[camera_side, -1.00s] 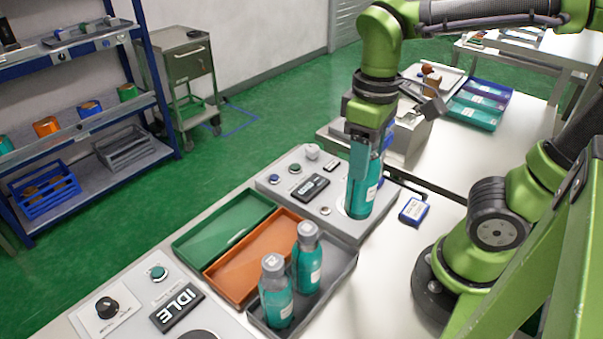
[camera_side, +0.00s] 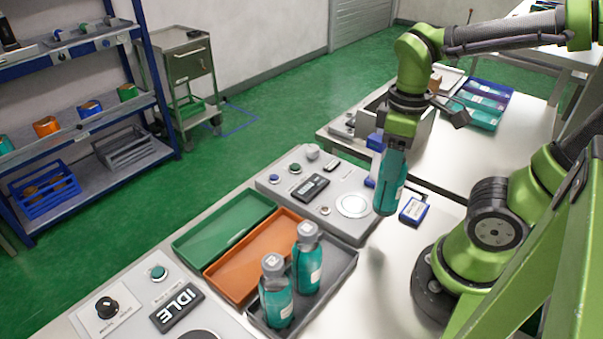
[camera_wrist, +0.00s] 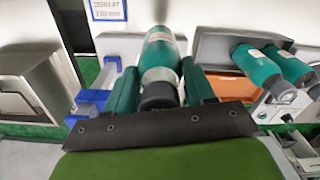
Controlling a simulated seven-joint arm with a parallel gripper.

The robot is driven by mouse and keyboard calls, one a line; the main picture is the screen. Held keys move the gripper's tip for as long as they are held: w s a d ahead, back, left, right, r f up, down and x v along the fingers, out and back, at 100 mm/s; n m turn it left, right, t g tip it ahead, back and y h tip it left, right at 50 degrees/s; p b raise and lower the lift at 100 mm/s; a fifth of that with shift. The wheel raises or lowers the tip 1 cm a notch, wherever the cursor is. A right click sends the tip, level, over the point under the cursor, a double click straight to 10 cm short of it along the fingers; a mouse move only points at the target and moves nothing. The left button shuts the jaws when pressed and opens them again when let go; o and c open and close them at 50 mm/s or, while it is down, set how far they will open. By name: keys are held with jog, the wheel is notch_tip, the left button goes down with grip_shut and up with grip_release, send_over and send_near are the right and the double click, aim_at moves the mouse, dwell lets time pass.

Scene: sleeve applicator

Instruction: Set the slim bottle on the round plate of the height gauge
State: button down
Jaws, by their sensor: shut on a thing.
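My gripper (camera_side: 396,148) is shut on a teal bottle (camera_side: 387,192), held in the air to the right of the round plate, slightly tilted. In the wrist view the bottle (camera_wrist: 160,50) lies between the two fingers of my gripper (camera_wrist: 160,92), with its dark cap end towards the wrist. The fingers hide much of the bottle in the side view. The pale round plate (camera_side: 352,205) on the grey height gauge (camera_side: 330,221) is bare.
Two teal bottles with grey caps (camera_side: 307,262) (camera_side: 276,295) stand in a dark grey tray (camera_side: 343,271). An orange tray (camera_side: 240,268) and a green tray (camera_side: 215,236) lie beside it. A blue-edged label block (camera_side: 413,211) sits right of the gauge.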

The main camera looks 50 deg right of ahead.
jog(key=w+d+f, duration=0.1)
jog(key=w+f, duration=0.3)
jog(key=w, duration=0.3)
jog(key=shift+w+d, duration=0.2)
jog(key=shift+w, duration=0.15)
jog(key=shift+f, duration=0.25)
jog(key=c, duration=0.7)
grip_release()
jog(key=shift+r, duration=0.1)
